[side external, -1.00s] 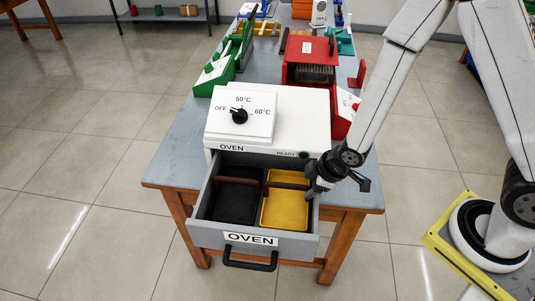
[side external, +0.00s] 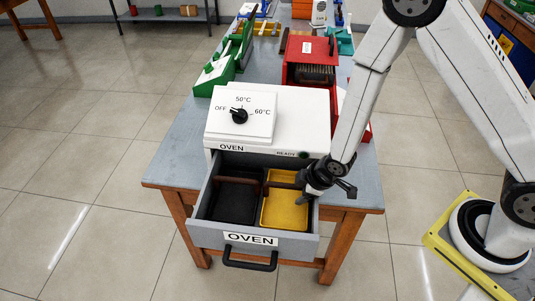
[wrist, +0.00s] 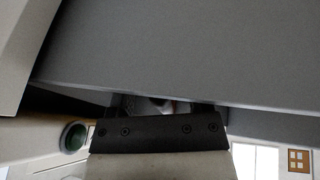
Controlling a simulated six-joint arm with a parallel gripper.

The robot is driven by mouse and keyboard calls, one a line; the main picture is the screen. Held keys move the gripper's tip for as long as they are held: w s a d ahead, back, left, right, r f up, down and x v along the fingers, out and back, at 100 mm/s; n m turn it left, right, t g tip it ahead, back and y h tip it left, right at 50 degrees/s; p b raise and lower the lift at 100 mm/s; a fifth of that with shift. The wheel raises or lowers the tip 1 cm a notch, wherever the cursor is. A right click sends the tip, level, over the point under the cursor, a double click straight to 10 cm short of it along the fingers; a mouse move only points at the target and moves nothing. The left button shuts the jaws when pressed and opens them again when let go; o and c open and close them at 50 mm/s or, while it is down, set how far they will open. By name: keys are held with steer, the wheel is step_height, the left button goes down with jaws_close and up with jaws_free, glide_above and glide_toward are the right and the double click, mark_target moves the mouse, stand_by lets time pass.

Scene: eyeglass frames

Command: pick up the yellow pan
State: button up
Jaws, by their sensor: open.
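The yellow pan (side external: 284,213) lies in the right half of the open oven drawer (side external: 206,236), with a brown bar across its far part. My gripper (side external: 303,199) is open and tilted at the drawer's right side, with its fingers over the right edge of the pan. I cannot tell if they touch it. The gripper hides the pan's far right corner. In the wrist view, a black plate with screws and a large grey surface fill much of the picture, and I cannot make out the pan.
A black pan (side external: 236,203) lies in the drawer's left half. The white oven (side external: 290,113) stands just behind the drawer, with a dial on top. A red machine (side external: 310,55) and a green device (side external: 214,72) stand farther back. The table's front right corner is bare.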

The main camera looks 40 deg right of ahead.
stand_by(0.3)
jaws_close()
stand_by(1.3)
